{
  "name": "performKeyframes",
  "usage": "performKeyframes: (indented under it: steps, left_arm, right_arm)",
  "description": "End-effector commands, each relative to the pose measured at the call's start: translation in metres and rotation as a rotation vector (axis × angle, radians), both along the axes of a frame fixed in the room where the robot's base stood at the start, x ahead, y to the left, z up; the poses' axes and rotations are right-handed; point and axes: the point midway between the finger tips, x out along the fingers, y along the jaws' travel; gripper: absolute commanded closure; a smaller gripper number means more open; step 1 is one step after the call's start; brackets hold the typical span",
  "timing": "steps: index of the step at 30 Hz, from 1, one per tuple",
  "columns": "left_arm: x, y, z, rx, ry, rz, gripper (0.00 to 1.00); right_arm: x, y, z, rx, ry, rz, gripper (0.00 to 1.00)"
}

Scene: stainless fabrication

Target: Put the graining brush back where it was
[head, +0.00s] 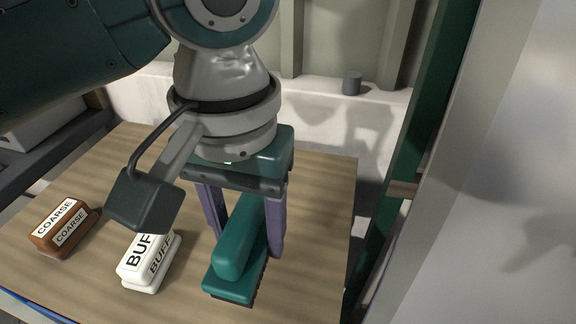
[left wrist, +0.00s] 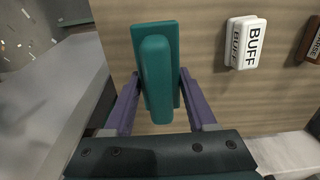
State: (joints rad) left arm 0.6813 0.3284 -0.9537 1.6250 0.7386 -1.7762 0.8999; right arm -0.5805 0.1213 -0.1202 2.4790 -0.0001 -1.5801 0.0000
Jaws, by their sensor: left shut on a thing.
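A teal brush-shaped block (head: 232,275) with a raised rounded grip is between the two purple fingers of my left gripper (head: 247,243). No label shows on it. My left gripper is shut on its grip; the left wrist view shows a finger on each side of the teal brush (left wrist: 158,75). The brush is low over the wooden board, right of the white BUFF brush; I cannot tell whether its underside touches the board. The white BUFF brush (head: 148,262) and the brown COARSE brush (head: 62,230) stand to its left. My right gripper is not in view.
The wooden board (head: 325,200) is bare to the right of the teal brush. A dark green post (head: 410,140) stands just past its right edge. A small dark cylinder (head: 352,83) sits on a ledge behind.

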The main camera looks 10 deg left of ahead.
Motion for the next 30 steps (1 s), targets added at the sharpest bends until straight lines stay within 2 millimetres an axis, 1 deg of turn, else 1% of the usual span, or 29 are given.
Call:
performKeyframes:
  steps: [1,3,9,15,18,27,28,30]
  left_arm:
    - [-0.001,0.001,-0.015,0.003,0.004,0.002,0.88]
    - [0.0,0.0,-0.028,0.001,0.001,0.002,0.88]
    - [0.0,0.0,-0.046,0.0,0.0,0.0,0.88]
    - [0.0,0.0,-0.078,0.001,0.0,0.001,0.88]
    - [0.0,0.0,-0.085,0.0,-0.001,-0.001,0.88]
    - [0.0,0.0,-0.086,-0.001,-0.002,-0.001,0.88]
    - [0.0,0.0,-0.086,-0.001,-0.001,-0.001,0.42]
    - [0.0,0.0,-0.086,-0.001,-0.002,-0.001,0.34]
  right_arm:
    - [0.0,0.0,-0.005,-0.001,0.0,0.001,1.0]
    - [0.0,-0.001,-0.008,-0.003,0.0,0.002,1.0]
    - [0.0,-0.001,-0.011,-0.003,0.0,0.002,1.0]
    - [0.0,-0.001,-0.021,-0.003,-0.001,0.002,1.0]
    - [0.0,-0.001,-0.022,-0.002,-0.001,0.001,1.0]
    - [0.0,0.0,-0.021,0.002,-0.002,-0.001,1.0]
    - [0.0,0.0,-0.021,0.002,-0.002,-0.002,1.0]
    - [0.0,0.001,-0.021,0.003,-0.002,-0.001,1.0]
